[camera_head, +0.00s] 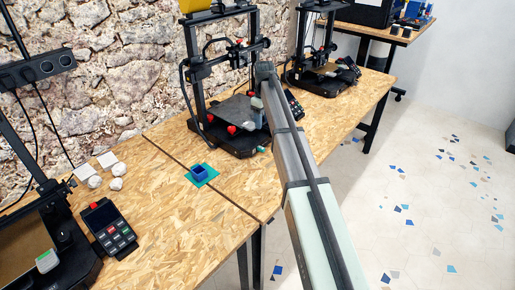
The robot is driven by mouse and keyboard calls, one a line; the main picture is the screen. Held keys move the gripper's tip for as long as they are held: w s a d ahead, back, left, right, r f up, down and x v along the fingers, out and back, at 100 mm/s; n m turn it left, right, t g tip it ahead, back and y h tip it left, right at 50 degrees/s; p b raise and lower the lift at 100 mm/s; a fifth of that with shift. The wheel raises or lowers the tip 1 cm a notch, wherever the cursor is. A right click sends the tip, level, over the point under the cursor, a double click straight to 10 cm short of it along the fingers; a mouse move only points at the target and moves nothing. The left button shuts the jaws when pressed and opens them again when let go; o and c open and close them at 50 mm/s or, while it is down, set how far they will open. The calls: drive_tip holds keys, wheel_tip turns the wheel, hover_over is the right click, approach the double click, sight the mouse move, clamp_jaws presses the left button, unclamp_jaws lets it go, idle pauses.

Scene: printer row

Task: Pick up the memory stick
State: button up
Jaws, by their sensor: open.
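I cannot pick out the memory stick for certain. A tiny teal item (262,149) lies at the front edge of the middle printer, too small to identify. My arm reaches from the lower right up to this printer and bends down at its far end. My gripper (254,117) is open over the right part of the printer's bed, small and partly hidden by my arm. I cannot see anything between its fingers.
The middle printer (196,72) has red knobs under its bed. A blue open box (200,171) sits on a green mat (211,175). White lumps and cards lie at left, near a keypad (108,228) and another printer. A third printer (322,84) stands behind. The wooden table (165,225) has clear room in front.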

sight(262, 148)
wheel_tip(262, 148, down, 14)
drive_tip(key=shift+w+r, duration=0.15)
drive_tip(key=shift+r, duration=0.1)
idle(0.6)
drive_tip(key=shift+c, duration=0.5)
clamp_jaws()
